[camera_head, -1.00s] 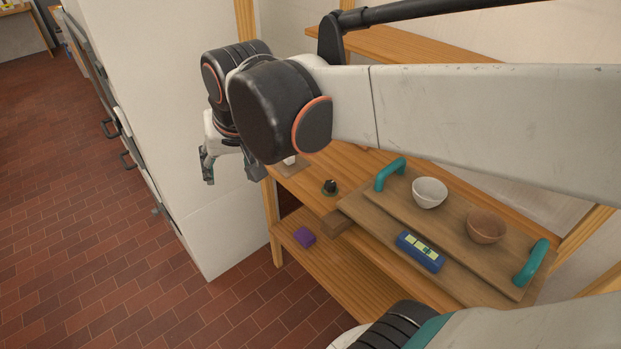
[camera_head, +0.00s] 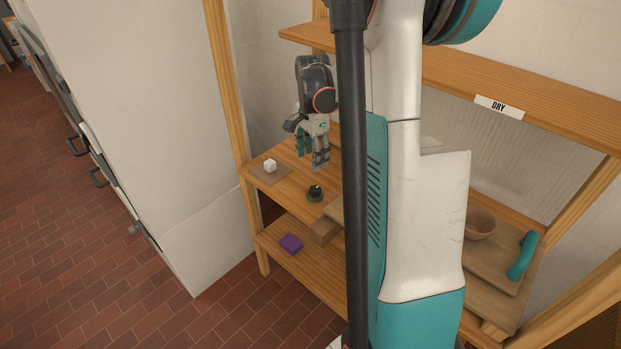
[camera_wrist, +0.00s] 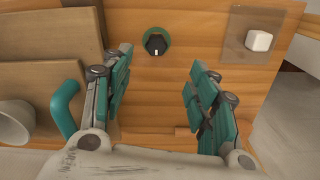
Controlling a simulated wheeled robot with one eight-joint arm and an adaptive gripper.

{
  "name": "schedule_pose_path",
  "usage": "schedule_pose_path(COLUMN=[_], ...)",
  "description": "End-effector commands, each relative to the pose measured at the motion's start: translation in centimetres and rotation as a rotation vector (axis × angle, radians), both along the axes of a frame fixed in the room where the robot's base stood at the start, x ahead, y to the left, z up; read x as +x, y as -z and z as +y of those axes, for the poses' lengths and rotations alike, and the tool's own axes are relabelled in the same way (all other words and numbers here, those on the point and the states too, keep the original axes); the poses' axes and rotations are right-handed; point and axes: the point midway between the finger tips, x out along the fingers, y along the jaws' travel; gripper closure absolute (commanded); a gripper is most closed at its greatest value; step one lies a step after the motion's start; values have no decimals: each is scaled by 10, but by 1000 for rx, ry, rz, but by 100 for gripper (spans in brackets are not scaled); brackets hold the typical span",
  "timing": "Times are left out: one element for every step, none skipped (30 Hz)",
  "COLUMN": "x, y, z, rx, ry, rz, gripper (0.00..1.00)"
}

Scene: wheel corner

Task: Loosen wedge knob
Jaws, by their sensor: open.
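The wedge knob (camera_head: 315,193) is a small black knob on a round green base, set on the wooden shelf top near its front edge. In the wrist view the knob (camera_wrist: 156,45) has a white mark and lies beyond the fingertips, roughly midway across the gap. My gripper (camera_head: 313,155) is open and empty, pointing down above the shelf, behind the knob in the head view. Its teal finger pads (camera_wrist: 160,75) stand apart and do not touch the knob.
A white cube (camera_head: 270,165) sits on a brown square mat (camera_head: 262,178) left of the knob. A brown bowl (camera_head: 480,224) is partly hidden by my arm. A purple block (camera_head: 291,243) lies on the lower shelf.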

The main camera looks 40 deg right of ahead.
Motion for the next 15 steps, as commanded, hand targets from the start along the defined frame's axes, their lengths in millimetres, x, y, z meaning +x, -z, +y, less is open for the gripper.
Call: schedule_pose_path(x=[-2, -3, -4, -4, -4, -4, -4, -4, -4, -4, -4, -4, -4, -4, -3], y=[4, 6, 8, 11, 13, 17, 21, 25, 32, 38, 43, 51, 58, 64, 72], z=[-6, -7, -8, -9, -9, -8, -8, -8, -8, -8, -8, -8, -8, -8, -8], rx=[4, 5, 7, 7, 7, 7, 7, 7, 7, 7, 7, 7, 7, 6, 6], ry=[22, 30, 36, 38, 39, 38, 38, 37, 37, 37, 36, 36, 36, 36, 36], rz=[5, 7, 9, 10, 11, 11, 11, 10, 10, 10, 10, 10, 10, 10, 9], gripper=[46, 46, 46, 46, 46, 46, 46, 46, 46, 46, 46, 46, 46, 46, 46])
